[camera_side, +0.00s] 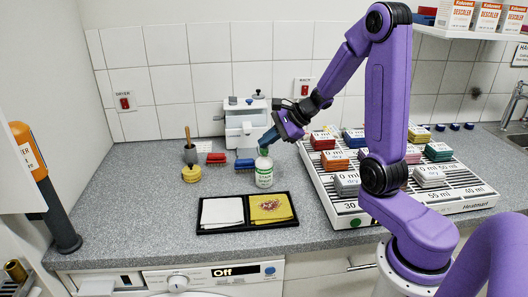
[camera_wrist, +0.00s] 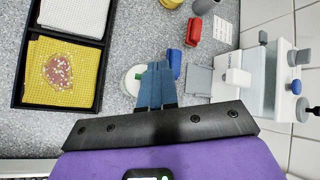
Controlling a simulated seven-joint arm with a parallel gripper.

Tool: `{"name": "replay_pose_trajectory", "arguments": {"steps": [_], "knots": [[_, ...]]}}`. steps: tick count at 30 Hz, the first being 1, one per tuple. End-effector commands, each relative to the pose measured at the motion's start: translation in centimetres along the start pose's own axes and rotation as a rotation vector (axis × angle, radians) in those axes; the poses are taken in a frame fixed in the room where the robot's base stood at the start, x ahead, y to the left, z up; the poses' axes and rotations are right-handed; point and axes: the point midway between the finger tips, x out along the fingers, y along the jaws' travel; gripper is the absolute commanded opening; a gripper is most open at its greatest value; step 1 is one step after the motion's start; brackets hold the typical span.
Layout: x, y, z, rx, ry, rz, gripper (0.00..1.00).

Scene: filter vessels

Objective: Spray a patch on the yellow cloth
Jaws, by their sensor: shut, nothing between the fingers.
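The yellow cloth (camera_side: 282,203) lies in the right compartment of a black tray (camera_side: 247,228), and it also shows in the wrist view (camera_wrist: 40,95). It bears a reddish patch (camera_side: 269,205) with pale specks, clearer in the wrist view (camera_wrist: 58,70). A white spray bottle (camera_side: 264,176) with a green label and green top stands upright behind the tray. My gripper (camera_side: 265,143) is shut and empty, its blue fingers pointing down at the bottle's top. In the wrist view the fingertips (camera_wrist: 155,68) partly cover the bottle (camera_wrist: 130,82); whether they touch it I cannot tell.
A white cloth (camera_side: 221,211) fills the tray's left compartment. A slatted rack (camera_side: 335,205) with labelled stacks is at right.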

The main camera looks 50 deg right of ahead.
Motion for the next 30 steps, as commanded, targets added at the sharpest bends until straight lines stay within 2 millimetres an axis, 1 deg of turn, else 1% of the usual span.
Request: {"name": "replay_pose_trajectory", "arguments": {"steps": [13, 24, 30], "knots": [[0.2, 0.1, -0.1, 0.000, 0.001, 0.000, 0.00], [-1.0, -0.7, 0.7, -0.001, -0.001, -0.001, 0.00], [-1.3, -0.9, 0.9, 0.000, 0.000, 0.000, 0.00]]}}
